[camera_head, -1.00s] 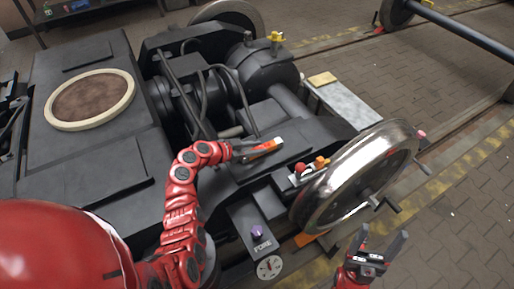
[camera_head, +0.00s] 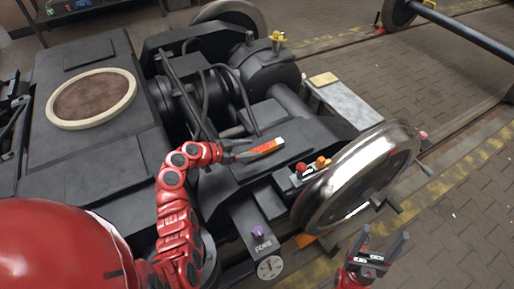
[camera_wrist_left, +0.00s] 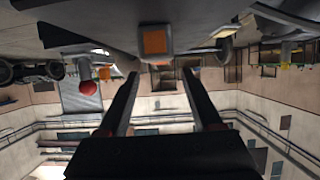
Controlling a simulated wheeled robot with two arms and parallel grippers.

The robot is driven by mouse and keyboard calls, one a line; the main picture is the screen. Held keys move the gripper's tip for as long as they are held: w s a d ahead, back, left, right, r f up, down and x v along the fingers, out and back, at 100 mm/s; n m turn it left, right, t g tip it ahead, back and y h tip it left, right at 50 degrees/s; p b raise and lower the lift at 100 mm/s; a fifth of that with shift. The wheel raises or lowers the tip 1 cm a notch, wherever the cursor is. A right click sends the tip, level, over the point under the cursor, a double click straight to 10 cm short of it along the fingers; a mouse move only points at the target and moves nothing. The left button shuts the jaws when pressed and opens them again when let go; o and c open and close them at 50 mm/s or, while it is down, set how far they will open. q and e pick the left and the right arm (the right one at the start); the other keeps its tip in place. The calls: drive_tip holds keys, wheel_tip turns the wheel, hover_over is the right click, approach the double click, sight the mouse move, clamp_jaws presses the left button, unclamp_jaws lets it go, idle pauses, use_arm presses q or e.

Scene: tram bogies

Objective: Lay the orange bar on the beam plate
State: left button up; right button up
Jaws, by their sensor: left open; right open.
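The orange bar (camera_head: 264,148), with a pale far end, lies on the dark beam plate (camera_head: 285,158) of the bogie, as far as the head view shows. In the left wrist view, the square orange end of the bar (camera_wrist_left: 154,42) is beyond the fingertips. My left gripper (camera_head: 242,153) is at the bar's left end, open and apparently not around it; its two spread fingers also show in the left wrist view (camera_wrist_left: 161,73). My right gripper (camera_head: 382,244) is open and empty, in front of the wheel at the lower right.
A shiny wheel (camera_head: 358,178) stands right of the plate. Red and orange knobs (camera_head: 311,166) are close to the plate's right side. A purple knob (camera_head: 257,231) and a round gauge (camera_head: 270,267) are in front. Hoses and a motor (camera_head: 268,70) lie behind.

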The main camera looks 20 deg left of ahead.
use_arm(q)
drive_tip(key=shift+v, duration=1.85)
